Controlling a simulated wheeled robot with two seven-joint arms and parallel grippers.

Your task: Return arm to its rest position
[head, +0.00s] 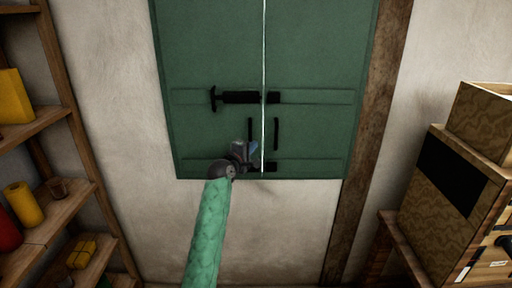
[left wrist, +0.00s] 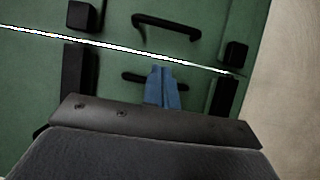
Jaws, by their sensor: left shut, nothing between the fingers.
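My left arm in its green sleeve reaches up from the bottom in the head view. My left gripper (head: 252,146) is in front of the lower part of a green double-door cabinet (head: 205,50) on the wall. In the left wrist view its blue fingers (left wrist: 162,88) are together with nothing between them, in front of one black door handle (left wrist: 155,76). The other handle (left wrist: 166,27) shows clear of the fingers. I cannot tell whether the fingers touch the handle. My right gripper is not in view.
A black sliding bolt (head: 238,97) lies across the upper rail of the doors. A thin bright gap runs between the doors. A wooden shelf (head: 45,122) with cylinders and boxes stands at left. A patterned wooden cabinet (head: 440,200) stands at right.

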